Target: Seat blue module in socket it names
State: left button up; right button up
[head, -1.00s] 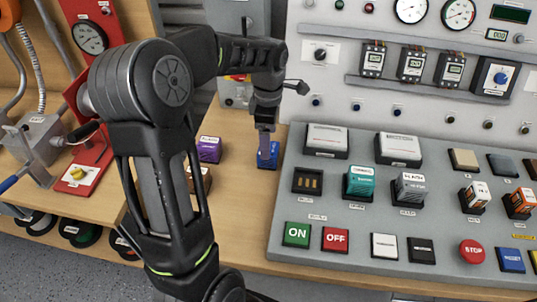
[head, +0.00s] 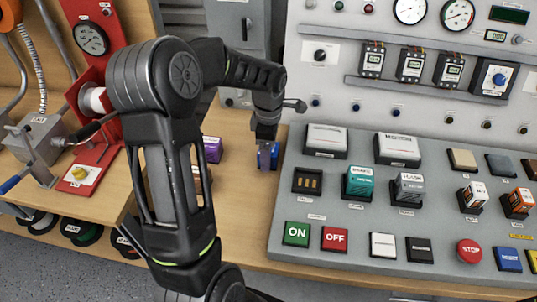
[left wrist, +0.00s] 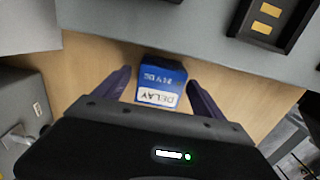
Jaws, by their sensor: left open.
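The blue module (left wrist: 162,82) stands on the wooden bench, left of the grey control panel. In the left wrist view its white label is upside down and reads like "RELAY" or "DELAY" with a second line. My right gripper is not in view.
A purple module (head: 212,149) stands on the bench to the left, and a brown one is mostly hidden behind my arm. A teal module (head: 358,183) and a grey module (head: 409,188) sit in sockets right of the empty one. The panel edge is close.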

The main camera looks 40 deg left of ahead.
pick_arm(q)
jog(key=shift+c, duration=0.6)
jog(key=c, duration=1.6)
jog(key=shift+r, duration=0.15)
notch_tip(320, 180, up, 10)
jog(key=shift+f+b, duration=0.1)
jog(key=shift+b, duration=0.3)
